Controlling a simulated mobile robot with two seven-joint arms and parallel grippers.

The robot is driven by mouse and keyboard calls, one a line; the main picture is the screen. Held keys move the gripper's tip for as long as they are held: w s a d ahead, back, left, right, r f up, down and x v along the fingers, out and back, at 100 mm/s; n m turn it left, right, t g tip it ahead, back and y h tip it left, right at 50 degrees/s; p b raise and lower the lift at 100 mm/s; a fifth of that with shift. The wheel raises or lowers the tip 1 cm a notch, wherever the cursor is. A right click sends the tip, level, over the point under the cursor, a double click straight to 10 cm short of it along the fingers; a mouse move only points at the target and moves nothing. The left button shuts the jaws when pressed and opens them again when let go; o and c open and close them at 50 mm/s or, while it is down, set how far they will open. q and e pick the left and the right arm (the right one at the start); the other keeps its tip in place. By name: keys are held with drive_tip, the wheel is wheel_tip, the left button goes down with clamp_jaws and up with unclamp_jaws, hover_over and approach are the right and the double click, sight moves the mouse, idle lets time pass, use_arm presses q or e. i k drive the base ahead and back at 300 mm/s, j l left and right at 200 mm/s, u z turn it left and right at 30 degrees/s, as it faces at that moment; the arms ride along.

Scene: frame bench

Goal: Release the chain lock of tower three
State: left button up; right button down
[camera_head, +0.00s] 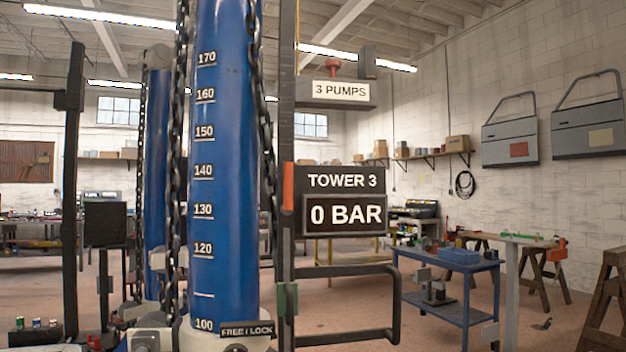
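The blue tower (221,160) stands upright in the centre, with a height scale from 100 to 170. One dark chain (176,150) hangs along its left side and another chain (262,110) along its right. A "TOWER 3" sign (342,180) stands to the right, above a display (344,214) reading "0 BAR". A "FREE / LOCK" label (248,330) sits at the tower's foot. I cannot tell from this view which position the lock is in. Neither of my grippers shows.
A black post (286,260) carries a red-orange piece (288,187) and a green piece (287,299). A black bar frame (395,305) juts right from it. A "3 PUMPS" box (340,92) is above. A blue workbench (450,308) stands right. Another blue tower (155,150) stands behind left.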

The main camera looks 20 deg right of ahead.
sight(287, 209)
drive_tip(key=i+l, duration=0.75)
drive_tip(key=l, duration=0.2)
drive_tip(key=i+l+u, duration=0.1)
drive_tip(key=i+l, duration=0.3)
